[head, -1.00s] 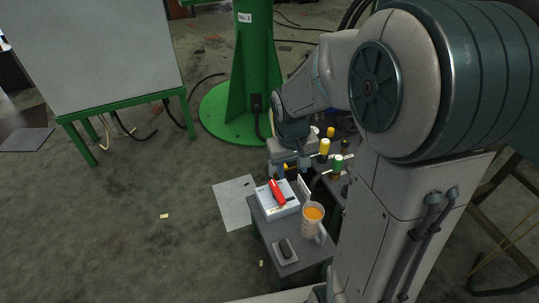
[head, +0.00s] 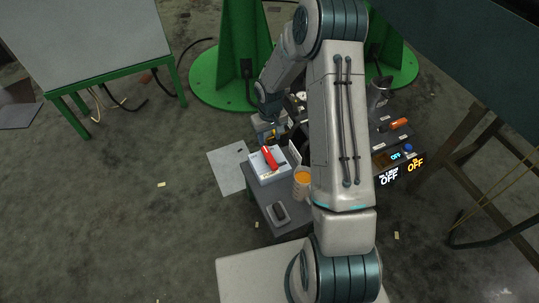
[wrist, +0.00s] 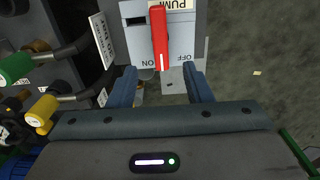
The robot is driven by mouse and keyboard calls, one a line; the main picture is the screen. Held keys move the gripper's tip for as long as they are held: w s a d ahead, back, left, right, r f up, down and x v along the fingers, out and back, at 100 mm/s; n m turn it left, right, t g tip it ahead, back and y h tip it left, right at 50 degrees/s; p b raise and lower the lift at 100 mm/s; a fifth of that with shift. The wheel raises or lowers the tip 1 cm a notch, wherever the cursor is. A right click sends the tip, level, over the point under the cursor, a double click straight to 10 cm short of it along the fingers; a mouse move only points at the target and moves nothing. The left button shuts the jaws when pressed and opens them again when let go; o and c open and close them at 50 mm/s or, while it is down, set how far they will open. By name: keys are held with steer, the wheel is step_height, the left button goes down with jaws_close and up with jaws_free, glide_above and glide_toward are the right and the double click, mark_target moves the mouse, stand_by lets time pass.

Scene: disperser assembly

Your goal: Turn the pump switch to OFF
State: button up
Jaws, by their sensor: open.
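The pump switch is a red lever (head: 270,158) on a pale box (head: 268,174) on the small grey table. In the wrist view the lever (wrist: 160,38) shows at the top, with ON printed left of its lower end and OFF further right. That end lies between the two labels, closer to ON. My gripper (wrist: 160,70) is open, its blue-grey fingers on either side of the lever's lower end with a gap each side. Whether either finger touches it cannot be told. In the head view my gripper (head: 266,137) is at the box's far side, partly hidden.
A beaker of orange liquid (head: 302,182) stands just right of the box, beside my arm. A dark device (head: 281,212) lies on the table's near part. Bottles and green and yellow-capped fittings (wrist: 42,112) crowd the left in the wrist view. Floor left of the table is open.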

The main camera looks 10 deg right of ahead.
mark_target(270, 156)
step_height(270, 156, down, 11)
steer(key=b, duration=0.2)
steer(key=shift+b, duration=0.3)
steer(key=c, duration=1)
